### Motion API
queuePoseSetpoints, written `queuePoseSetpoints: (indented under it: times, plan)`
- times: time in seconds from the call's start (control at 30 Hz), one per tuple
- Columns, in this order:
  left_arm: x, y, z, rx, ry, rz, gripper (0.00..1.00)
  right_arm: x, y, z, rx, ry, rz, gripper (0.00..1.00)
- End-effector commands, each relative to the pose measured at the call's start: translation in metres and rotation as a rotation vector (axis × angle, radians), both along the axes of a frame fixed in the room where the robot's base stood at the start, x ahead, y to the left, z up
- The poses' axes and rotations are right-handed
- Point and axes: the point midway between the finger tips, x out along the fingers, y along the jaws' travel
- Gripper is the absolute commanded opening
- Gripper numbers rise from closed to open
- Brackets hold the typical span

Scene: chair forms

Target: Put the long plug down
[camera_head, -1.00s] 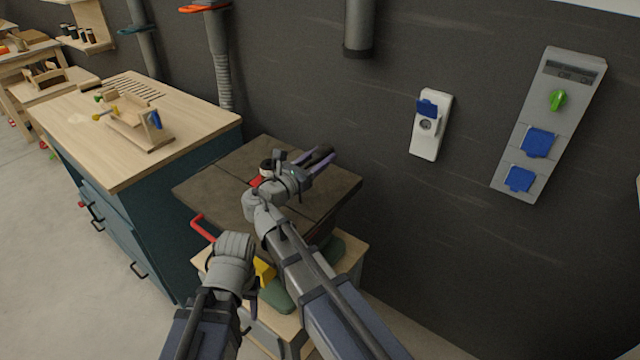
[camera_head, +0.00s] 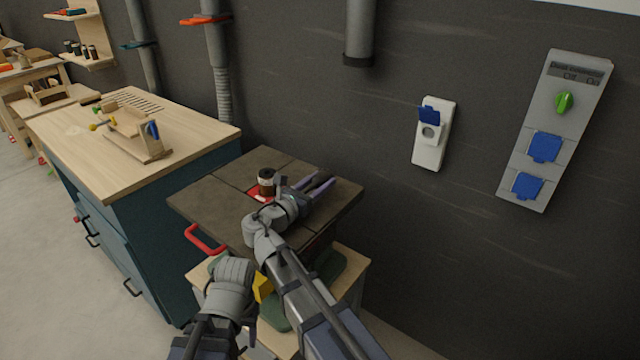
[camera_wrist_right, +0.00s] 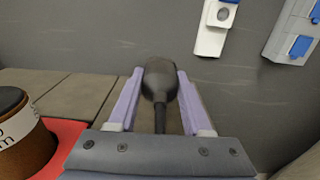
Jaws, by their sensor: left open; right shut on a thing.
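The long plug (camera_wrist_right: 159,80) is dark, with a thicker body and a thin cord or neck running back toward the gripper. My right gripper (camera_wrist_right: 160,88) is shut on it, with a purple finger on either side. In the head view the right gripper (camera_head: 318,184) is over the right part of the dark tabletop (camera_head: 225,192), and the plug shows only as a dark shape between the fingers. I cannot tell whether the plug touches the tabletop. My left gripper (camera_head: 252,312) is open, low beside the table's front; its fingers are mostly hidden.
A brown jar with a white label (camera_head: 266,184) stands on a red patch left of the right gripper. A wall socket (camera_head: 432,133) and a grey panel with blue covers (camera_head: 545,148) are on the wall. A wooden workbench (camera_head: 190,125) stands at left.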

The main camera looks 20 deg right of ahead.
Motion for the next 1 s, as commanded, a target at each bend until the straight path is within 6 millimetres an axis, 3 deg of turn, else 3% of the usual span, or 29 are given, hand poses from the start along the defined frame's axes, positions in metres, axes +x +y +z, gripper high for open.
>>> queuePoseSetpoints:
  times: [0.47,0.5,0.73,1.0]
  plan:
    - [0.000,0.000,-0.012,0.000,0.000,0.000,0.50,-0.001,0.000,-0.013,0.005,0.003,-0.001,0.00]
    - [0.000,0.000,-0.012,0.000,0.000,0.000,0.50,-0.001,0.000,-0.014,0.005,0.003,-0.001,0.52]
    - [0.000,0.000,-0.014,0.000,0.000,0.000,0.50,-0.003,0.000,-0.015,0.004,0.004,-0.001,0.78]
    - [0.000,0.000,-0.014,0.000,0.000,0.000,0.50,-0.004,0.000,-0.016,0.003,0.006,-0.002,0.79]
